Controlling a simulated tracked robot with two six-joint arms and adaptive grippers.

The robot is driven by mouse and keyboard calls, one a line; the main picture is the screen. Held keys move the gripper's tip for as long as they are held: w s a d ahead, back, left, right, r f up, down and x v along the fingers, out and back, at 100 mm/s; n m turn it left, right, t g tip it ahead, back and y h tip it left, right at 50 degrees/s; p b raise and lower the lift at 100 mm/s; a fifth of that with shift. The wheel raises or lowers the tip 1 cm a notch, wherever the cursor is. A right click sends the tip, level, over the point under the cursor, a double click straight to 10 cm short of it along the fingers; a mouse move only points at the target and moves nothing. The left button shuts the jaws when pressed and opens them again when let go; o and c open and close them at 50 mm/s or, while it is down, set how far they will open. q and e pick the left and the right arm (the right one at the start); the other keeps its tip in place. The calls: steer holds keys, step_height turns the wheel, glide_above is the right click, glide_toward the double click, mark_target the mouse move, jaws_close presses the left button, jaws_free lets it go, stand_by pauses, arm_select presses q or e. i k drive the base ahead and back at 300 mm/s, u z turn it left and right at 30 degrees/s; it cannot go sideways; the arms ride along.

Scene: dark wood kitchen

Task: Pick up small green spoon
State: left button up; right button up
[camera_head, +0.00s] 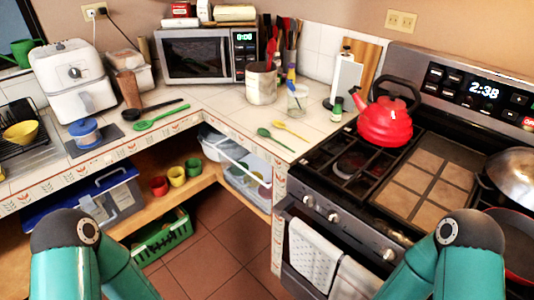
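A small green spoon (275,138) lies on the tiled counter in front of the glass jar, left of the stove. A small yellow spoon (288,130) lies close beside it on the right. A longer green spoon (161,118) lies farther left on the counter, next to a black utensil (154,107). My two teal arms show only at the bottom left and bottom right edges, well apart from the spoons. Neither gripper is in view.
The glass jar (297,98) and the utensil crock (261,83) stand behind the small spoons. The stove (420,190) with a red kettle (386,123) is to the right. Towels (313,257) hang on its front. The counter around the small spoons is mostly clear.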

mark_target(265, 132)
steer(key=z, duration=0.05)
steer(key=k, duration=0.6)
steer(key=u, duration=0.85)
steer(key=i, duration=1.8)
steer(key=z, duration=0.65)
